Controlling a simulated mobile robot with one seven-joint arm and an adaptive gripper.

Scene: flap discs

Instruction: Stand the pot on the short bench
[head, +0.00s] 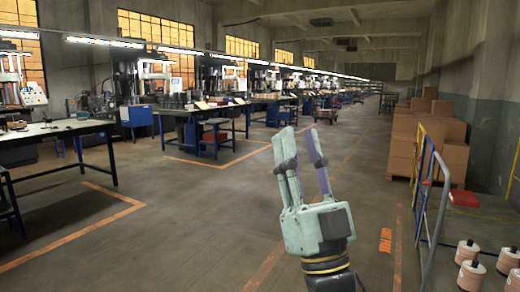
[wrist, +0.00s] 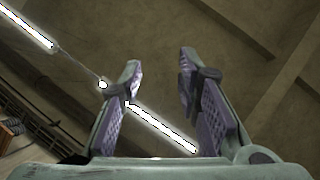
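My gripper (head: 300,145) is raised in front of the aisle in the head view, fingers pointing up. In the wrist view its two fingers (wrist: 160,75) stand apart with nothing between them, so it is open and empty. The wrist view looks up at the ceiling and a lamp strip. I cannot make out a pot for certain in either view, and no bench stands out clearly as the short one. Several work benches, such as the one at the left (head: 65,130), line the left side.
Stacked cardboard boxes (head: 430,135) stand at the right behind a yellow and blue rail (head: 432,190). Several pinkish cylinders (head: 468,250) stand at the lower right, near a red box (head: 464,198). The floor (head: 190,225) left of my arm is clear, with orange lines.

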